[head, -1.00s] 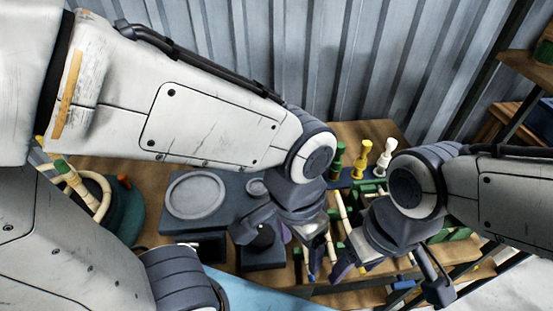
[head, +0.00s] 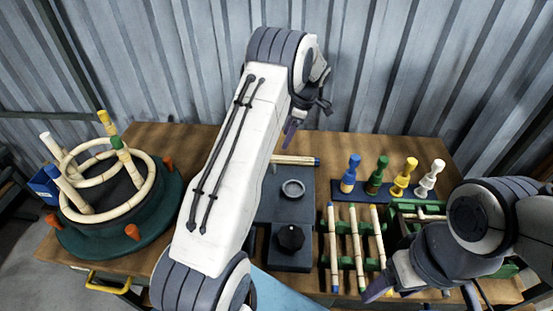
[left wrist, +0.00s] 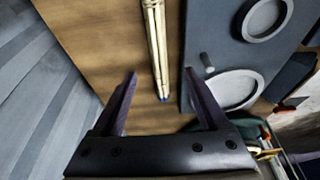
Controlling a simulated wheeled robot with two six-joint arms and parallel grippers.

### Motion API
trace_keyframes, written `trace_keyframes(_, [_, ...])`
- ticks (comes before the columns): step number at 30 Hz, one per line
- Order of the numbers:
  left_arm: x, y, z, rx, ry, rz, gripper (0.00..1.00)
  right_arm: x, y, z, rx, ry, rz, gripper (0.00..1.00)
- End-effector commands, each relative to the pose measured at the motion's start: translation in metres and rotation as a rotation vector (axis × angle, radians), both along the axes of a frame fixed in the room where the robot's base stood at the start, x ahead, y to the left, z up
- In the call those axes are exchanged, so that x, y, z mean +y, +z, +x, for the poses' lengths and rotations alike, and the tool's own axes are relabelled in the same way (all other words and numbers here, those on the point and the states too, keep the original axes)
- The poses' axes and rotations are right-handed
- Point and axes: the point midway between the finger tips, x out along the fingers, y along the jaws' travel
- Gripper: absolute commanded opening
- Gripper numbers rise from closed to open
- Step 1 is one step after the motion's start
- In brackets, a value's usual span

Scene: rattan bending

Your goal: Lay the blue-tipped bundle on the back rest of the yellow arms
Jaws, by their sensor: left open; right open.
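The blue-tipped bundle (head: 295,160) of pale rods lies on the wooden table, behind the dark grey block. In the left wrist view the bundle (left wrist: 155,45) runs from the top edge down to its blue tip, between the lines of my fingers. My left gripper (head: 303,122) is open and empty at the back of the table, near the bundle. My right gripper (head: 385,285) is open at the front right, beside a green rack of rods.
A round green base (head: 75,235) with cane rings and orange pegs stands at the left. The grey block (head: 300,185) has a small dish and black knob. Rods lie on the green rack (head: 322,268). Blue, green, yellow and white pegs (head: 403,178) stand behind. A corrugated wall closes the back.

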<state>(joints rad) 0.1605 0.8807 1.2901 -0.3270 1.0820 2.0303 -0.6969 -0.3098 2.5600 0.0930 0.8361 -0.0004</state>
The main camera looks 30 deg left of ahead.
Motion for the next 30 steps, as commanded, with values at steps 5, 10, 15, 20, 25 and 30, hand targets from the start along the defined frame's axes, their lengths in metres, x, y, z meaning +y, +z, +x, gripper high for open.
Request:
trace_keyframes(5, [0.008, -0.027, -0.005, 0.005, 0.005, 0.001, 0.76, 0.0, 0.007, 0.0, 0.0, 0.0, 0.0, 0.69])
trace_keyframes(10, [0.012, -0.043, -0.006, 0.0, 0.003, 0.0, 0.76, 0.0, 0.009, 0.0, 0.0, 0.0, 0.0, 0.69])
trace_keyframes(15, [0.018, -0.057, -0.008, 0.003, 0.003, -0.001, 0.76, 0.0, 0.018, 0.0, 0.0, 0.0, 0.0, 0.69])
trace_keyframes(20, [0.026, -0.081, -0.01, 0.003, 0.002, 0.0, 0.76, 0.0, 0.026, 0.0, 0.0, 0.0, 0.0, 0.69])
trace_keyframes(25, [0.029, -0.093, -0.011, -0.001, 0.002, -0.001, 0.76, 0.0, 0.028, 0.0, 0.0, 0.0, 0.0, 0.69])
trace_keyframes(30, [0.029, -0.093, -0.011, -0.002, 0.001, 0.0, 0.76, 0.0, 0.027, 0.0, 0.0, 0.0, 0.0, 0.69])
